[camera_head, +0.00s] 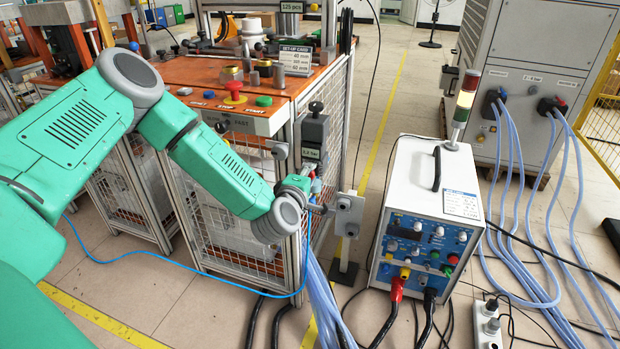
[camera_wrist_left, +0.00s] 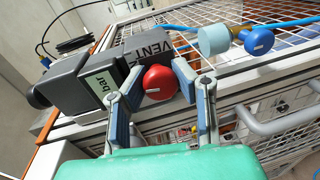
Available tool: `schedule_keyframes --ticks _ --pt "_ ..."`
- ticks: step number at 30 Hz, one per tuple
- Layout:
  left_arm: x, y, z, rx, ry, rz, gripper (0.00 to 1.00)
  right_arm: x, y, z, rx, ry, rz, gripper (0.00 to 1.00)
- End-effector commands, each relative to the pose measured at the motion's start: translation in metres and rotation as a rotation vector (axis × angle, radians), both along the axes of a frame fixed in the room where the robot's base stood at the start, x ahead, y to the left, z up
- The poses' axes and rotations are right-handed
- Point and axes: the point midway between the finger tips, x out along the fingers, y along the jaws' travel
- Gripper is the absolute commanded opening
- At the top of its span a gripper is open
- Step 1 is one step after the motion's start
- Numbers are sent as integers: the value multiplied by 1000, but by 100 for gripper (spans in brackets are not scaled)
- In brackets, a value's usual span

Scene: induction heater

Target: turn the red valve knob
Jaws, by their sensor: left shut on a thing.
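The red valve knob (camera_wrist_left: 159,83) is round and shows in the left wrist view, beside a dark grey block marked VENT (camera_wrist_left: 160,46). My left gripper (camera_wrist_left: 158,76) has one finger on each side of the knob and is shut on it. In the head view, my left gripper (camera_head: 305,182) is at the right front corner of the caged workbench, where the knob is mostly hidden by the gripper. The knob's stem is hidden in the wrist view. My right gripper is in neither view.
A blue knob (camera_wrist_left: 259,40) on a brass fitting sits right of the fingers, with a pale blue cylinder (camera_wrist_left: 213,40) beside it. A grey regulator labelled bar (camera_wrist_left: 80,82) is on the left. The white heater unit (camera_head: 425,215) stands right of the bench, with hoses on the floor.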

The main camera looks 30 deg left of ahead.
Motion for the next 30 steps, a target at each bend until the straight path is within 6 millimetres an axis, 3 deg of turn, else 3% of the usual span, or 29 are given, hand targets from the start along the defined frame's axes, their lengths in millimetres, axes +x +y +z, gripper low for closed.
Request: schedule_keyframes --ticks 12,28,29,30 --pt "0 4 -2 -173 -40 10 0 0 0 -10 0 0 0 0" --pt "-1 4 -3 -195 -42 10 0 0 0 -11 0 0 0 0" --pt "-1 4 -3 -195 -42 10 26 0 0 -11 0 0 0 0" --pt "-1 4 -3 -195 -42 10 40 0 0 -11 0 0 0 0"
